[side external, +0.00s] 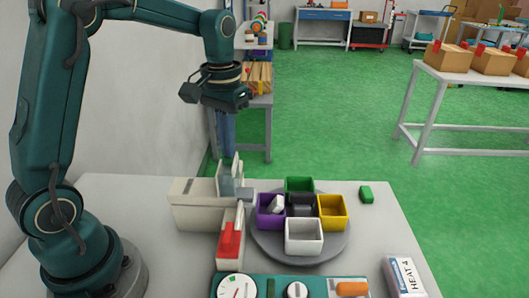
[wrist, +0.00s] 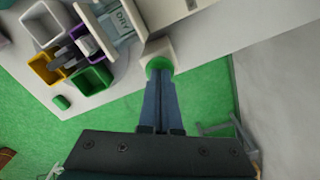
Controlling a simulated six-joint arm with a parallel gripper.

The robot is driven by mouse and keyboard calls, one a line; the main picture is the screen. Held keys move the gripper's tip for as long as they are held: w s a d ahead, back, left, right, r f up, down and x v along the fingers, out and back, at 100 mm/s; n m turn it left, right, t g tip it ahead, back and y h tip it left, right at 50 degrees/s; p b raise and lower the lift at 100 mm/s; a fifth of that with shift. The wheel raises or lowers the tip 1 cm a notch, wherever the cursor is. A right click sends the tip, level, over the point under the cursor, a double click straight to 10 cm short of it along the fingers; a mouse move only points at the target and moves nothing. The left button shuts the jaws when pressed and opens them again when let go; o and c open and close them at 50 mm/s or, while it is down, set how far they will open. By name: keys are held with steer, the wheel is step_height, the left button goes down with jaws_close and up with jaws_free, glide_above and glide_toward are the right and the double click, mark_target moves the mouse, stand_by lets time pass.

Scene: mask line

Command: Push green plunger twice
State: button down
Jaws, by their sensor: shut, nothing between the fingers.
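The green plunger (wrist: 158,64) is a round green cap on a pale block (wrist: 161,48) in the wrist view. My gripper (wrist: 159,78) has its dark blue fingers together, with the tips over the near side of the cap, partly covering it. I cannot tell whether they touch it. In the side view my gripper (side external: 228,155) points straight down just above the far end of the white housing (side external: 190,212). The plunger is not clearly visible there; the upright pale panels seem to hide it.
A round grey tray (side external: 345,243) carries several colored bins, including a green bin (side external: 300,185). A loose green block (side external: 366,194) lies at the table's far right. A red lever (side external: 230,240) and a control panel with dials (side external: 290,288) are in front.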

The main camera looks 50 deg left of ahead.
steer(key=shift+r, duration=2.05)
step_height(320, 180, up, 5)
